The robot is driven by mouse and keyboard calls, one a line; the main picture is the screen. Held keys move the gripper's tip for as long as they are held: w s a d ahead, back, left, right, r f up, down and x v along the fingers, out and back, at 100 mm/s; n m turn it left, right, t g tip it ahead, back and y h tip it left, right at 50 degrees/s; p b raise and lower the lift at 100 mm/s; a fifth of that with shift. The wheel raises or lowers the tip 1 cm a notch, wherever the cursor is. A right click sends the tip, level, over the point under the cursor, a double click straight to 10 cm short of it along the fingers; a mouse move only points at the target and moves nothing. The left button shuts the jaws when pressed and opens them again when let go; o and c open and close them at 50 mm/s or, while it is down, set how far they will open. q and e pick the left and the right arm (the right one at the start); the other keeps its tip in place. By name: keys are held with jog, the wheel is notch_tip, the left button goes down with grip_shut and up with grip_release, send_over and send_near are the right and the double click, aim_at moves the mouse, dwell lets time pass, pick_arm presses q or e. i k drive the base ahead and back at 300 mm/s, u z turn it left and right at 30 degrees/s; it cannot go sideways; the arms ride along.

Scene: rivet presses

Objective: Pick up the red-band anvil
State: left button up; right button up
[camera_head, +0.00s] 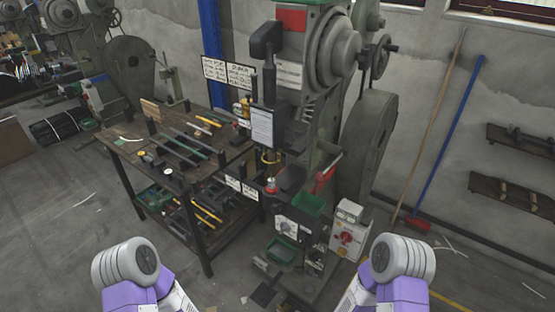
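A small metal piece with a red band (271,186) sits at the front of the press, just right of the two white labels; it looks like the red-band anvil, but it is too small to be sure. Neither gripper is in view.
The large grey rivet press (330,60) stands at centre, with a green bin (307,204) and a white control box with a red knob (345,240) at its front. The workbench holds bars and tools. A broom (445,150) leans on the right wall. Floor at left is open.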

aim_at(272, 188)
jog(key=u, duration=1.35)
jog(key=i, duration=1.2)
jog(key=z, duration=2.15)
